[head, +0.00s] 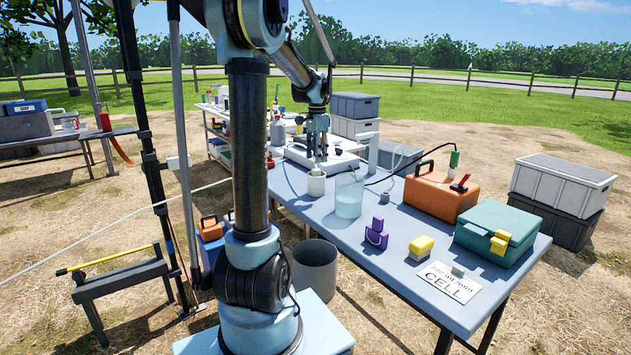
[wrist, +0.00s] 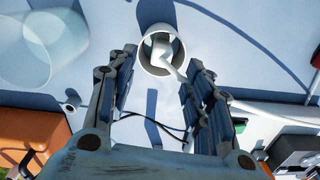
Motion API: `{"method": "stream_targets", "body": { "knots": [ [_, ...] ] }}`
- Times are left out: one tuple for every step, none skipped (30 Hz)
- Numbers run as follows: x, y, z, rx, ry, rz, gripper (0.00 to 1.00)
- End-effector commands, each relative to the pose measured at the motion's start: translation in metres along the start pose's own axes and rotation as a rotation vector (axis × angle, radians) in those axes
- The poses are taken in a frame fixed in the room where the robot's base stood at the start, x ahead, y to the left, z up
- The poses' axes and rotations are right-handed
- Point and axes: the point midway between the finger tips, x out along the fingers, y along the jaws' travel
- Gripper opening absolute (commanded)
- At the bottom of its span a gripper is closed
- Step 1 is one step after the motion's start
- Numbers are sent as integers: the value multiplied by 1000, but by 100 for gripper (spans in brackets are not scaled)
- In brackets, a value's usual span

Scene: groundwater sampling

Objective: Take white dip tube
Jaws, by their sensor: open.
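My gripper (head: 317,135) is over the back left part of the blue-grey table. In the wrist view my gripper (wrist: 162,60) has its fingers apart, with nothing between them. A white cup (wrist: 147,67) lies beyond the fingertips, with a white tube-like piece (wrist: 162,48) inside it. A white cup also stands near the table's left edge in the head view (head: 316,184). An upright white tube (head: 373,153) stands right of my gripper. A long white bar (wrist: 275,111) shows right of the fingers in the wrist view. I cannot tell which white piece is the dip tube.
A clear beaker of water (head: 349,197) stands beside the cup. An orange case (head: 438,194), a teal case (head: 495,228) and a purple item (head: 376,234) are to the right. A black cable runs from the orange case. The front table corner has free room.

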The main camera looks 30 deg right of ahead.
Motion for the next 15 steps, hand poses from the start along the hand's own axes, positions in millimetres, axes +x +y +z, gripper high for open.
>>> {"method": "stream_targets", "body": {
  "knots": [
    [2,0,0,0,0,0,47],
    [3,0,0,0,0,0,47],
    [5,0,0,0,0,0,47],
    [7,-1,0,0,0,0,47],
    [10,-1,0,0,0,0,47],
    [14,-2,0,-1,0,0,47],
    [19,-2,0,-1,0,0,47],
    [23,-3,1,-1,0,0,47],
    [29,-4,1,-1,0,0,47],
    [33,-4,1,-1,0,0,47],
    [37,-4,2,-1,0,0,47],
    [41,-4,1,-1,0,0,47],
    [45,-4,1,-1,0,0,47],
    [47,-4,1,-1,0,0,47],
    [50,-4,1,0,0,0,47]
  ]
}}
